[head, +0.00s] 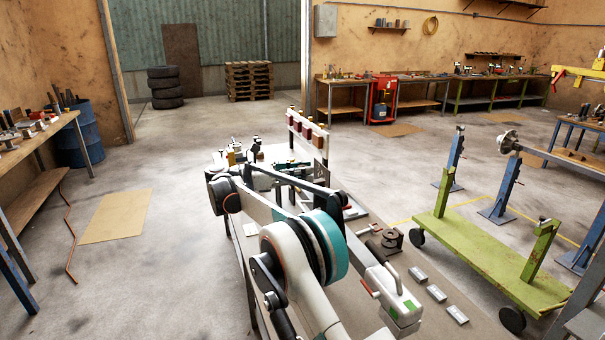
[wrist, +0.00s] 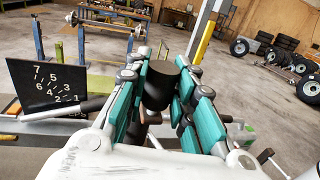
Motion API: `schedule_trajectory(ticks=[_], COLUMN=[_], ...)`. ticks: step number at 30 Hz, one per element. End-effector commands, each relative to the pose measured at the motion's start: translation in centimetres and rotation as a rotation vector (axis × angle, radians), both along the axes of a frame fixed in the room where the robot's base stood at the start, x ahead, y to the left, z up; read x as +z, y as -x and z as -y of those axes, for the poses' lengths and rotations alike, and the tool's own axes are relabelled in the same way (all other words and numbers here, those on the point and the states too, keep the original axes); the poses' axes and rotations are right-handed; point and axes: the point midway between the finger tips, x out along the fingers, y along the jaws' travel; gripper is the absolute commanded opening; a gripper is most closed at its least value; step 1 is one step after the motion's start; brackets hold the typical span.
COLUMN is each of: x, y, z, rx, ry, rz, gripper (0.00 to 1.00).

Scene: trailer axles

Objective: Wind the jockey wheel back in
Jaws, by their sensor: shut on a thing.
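In the wrist view, my gripper (wrist: 160,75) has its teal-padded fingers closed around a black, round-ended grip (wrist: 157,92). It looks like the jockey wheel's crank handle. The fingers cover its sides. A pale metal bar lies across the view behind and below the fingers. The rest of the jockey wheel cannot be made out in either view. In the head view, my arm reaches over the workbench (head: 405,260) and hides much of it, and my fingertips cannot be clearly told from the parts around them.
A black board with numbers (wrist: 50,82) stands left of my fingers in the wrist view. On the bench are a green-and-white case (head: 395,300) and several grey blocks (head: 437,293). A green wheeled frame (head: 485,260) stands to the right.

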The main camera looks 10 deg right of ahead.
Motion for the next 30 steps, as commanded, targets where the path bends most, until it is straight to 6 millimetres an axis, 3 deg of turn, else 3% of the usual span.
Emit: schedule_trajectory(ticks=[2, 3, 6, 17, 30], x=[0.3, 0.3, 0.2, 0.0, 0.0], y=[0.0, 0.0, 0.0, 0.0, 0.4], z=[-0.1, -0.1, -0.1, -0.4, -6.5], rx=[0.002, 0.002, 0.002, 0.002, 0.003], ry=[0.003, 0.003, 0.002, 0.000, 0.001], rz=[0.000, 0.000, 0.000, 0.000, -0.001], gripper=[0.00, 0.27, 0.44, 0.44, 0.44])
